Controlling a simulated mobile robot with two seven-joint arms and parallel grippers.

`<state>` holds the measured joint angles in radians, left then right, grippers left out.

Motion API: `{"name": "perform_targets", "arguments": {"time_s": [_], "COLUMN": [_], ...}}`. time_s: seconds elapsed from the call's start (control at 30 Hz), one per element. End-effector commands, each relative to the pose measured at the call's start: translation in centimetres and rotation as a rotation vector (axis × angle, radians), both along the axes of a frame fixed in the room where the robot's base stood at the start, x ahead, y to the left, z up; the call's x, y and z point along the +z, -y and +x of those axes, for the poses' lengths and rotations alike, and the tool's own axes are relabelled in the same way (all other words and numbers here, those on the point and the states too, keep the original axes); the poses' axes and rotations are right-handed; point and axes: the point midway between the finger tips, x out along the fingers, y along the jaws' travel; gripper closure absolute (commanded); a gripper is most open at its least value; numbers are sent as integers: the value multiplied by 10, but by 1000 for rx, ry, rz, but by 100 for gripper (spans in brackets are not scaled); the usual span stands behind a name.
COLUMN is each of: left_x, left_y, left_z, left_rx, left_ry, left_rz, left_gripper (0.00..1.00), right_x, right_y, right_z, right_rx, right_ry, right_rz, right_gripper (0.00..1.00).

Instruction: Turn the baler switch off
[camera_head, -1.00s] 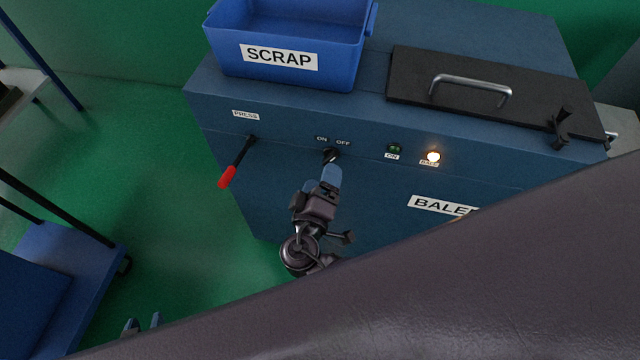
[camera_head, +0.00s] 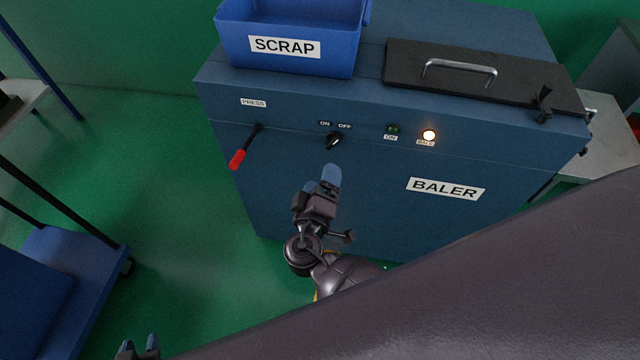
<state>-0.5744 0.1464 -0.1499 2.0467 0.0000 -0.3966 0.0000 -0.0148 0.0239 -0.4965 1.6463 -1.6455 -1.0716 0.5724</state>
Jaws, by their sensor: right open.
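The baler switch (camera_head: 334,142) is a small black knob on the front of the blue baler (camera_head: 300,105), below the ON and OFF labels. Its light mark seems to lean up and right, toward OFF. The green ON lamp (camera_head: 393,130) looks dim; the BALE lamp (camera_head: 429,135) glows. My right gripper (camera_head: 328,178) points at the panel just below the switch, open and empty, apart from the knob. Its two blue fingertips partly overlap in this view. My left gripper (camera_head: 138,347) shows only its spread fingertips at the bottom left edge, away from the baler.
A red-handled press lever (camera_head: 245,146) juts out left of the switch. A blue SCRAP bin (camera_head: 232,48) and a black lid (camera_head: 400,72) with a metal handle are on top. A blue cart (camera_head: 95,262) stands left. My dark arm covers the lower right.

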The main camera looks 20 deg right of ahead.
Motion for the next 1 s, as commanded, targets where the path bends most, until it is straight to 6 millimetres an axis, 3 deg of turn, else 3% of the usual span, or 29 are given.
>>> {"name": "perform_targets", "arguments": {"time_s": [0.87,1.0], "left_x": [1,1], "left_y": [1,1], "left_z": [2,2], "left_rx": [-2,-2], "left_ry": [5,5], "left_rz": [0,0], "left_gripper": [61,61], "right_x": [0,-8], "right_y": [2,-6], "right_z": [3,8], "right_rx": [2,62], "right_ry": [-7,-77], "right_rz": [-11,-16], "right_gripper": [19,19]}}
